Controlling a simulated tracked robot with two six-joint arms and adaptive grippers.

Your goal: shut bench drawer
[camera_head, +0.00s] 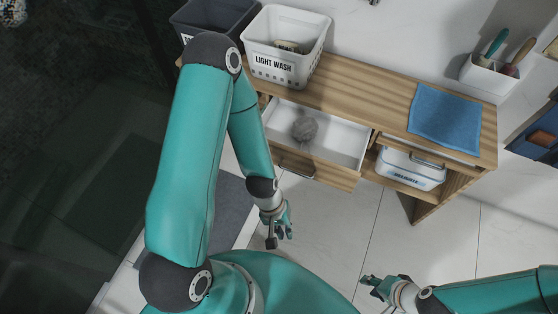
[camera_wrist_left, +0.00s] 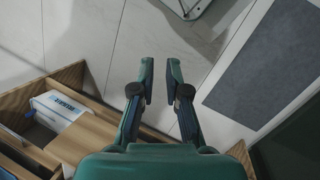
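The wooden bench (camera_head: 365,92) has a drawer (camera_head: 345,148) pulled out, so its white inside shows. Its wooden front (camera_head: 335,176) carries a dark bar handle (camera_head: 297,171) and faces me. A grey fuzzy lump lies inside the drawer (camera_head: 305,128). My left gripper (camera_head: 281,231) is below and left of the drawer front in the head view, apart from it. The left wrist view shows its two fingers (camera_wrist_left: 160,82) parted and empty above the floor. My right gripper (camera_head: 367,287) is low in the head view, away from the bench, with fingers parted and empty.
A white "LIGHT WASH" basket (camera_head: 286,47) and a dark bin (camera_head: 213,17) stand at the bench's left end. A blue cloth (camera_head: 445,117) lies on top at right. A labelled white box (camera_head: 411,168) sits on the lower shelf. The tiled floor before the bench is clear.

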